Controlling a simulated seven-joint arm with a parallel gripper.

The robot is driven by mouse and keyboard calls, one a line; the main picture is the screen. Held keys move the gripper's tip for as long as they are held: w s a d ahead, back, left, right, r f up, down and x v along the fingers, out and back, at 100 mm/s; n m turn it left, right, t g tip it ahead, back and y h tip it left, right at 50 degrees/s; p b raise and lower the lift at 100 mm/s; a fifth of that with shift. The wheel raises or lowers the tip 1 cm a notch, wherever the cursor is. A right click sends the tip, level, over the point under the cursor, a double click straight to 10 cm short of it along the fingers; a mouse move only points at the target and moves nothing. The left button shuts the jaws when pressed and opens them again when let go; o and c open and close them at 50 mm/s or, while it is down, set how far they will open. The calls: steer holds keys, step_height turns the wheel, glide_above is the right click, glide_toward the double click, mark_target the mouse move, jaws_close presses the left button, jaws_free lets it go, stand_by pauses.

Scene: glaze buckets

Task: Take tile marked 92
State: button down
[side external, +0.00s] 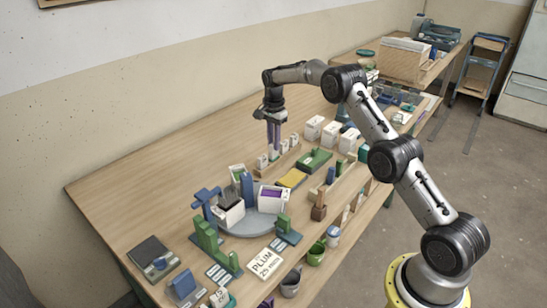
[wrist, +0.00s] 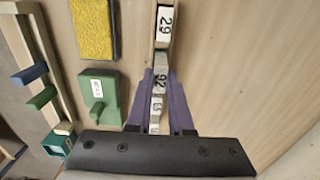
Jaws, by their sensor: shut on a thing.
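The tile marked 92 (wrist: 159,80) is white with dark figures and stands in a row of tiles on a narrow wooden rack. My gripper (wrist: 159,74) has purple fingers, one on each side of this tile, and is shut on it. In the side view my gripper (side external: 274,150) points straight down at the row, and the marks there are too small to read. A tile marked 29 (wrist: 164,24) stands just beyond the fingertips. Other tiles show between the fingers nearer the palm, partly hidden. I cannot tell whether the held tile is clear of the rack.
A yellow-topped block (wrist: 93,28) and a green block with a label (wrist: 97,97) lie left of the rack in the wrist view. White boxes (side external: 314,128) stand behind it. A grey turntable (side external: 243,228) carries buckets at the front. The tabletop towards the wall is clear.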

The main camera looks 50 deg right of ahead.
steer(key=shift+r, duration=2.75)
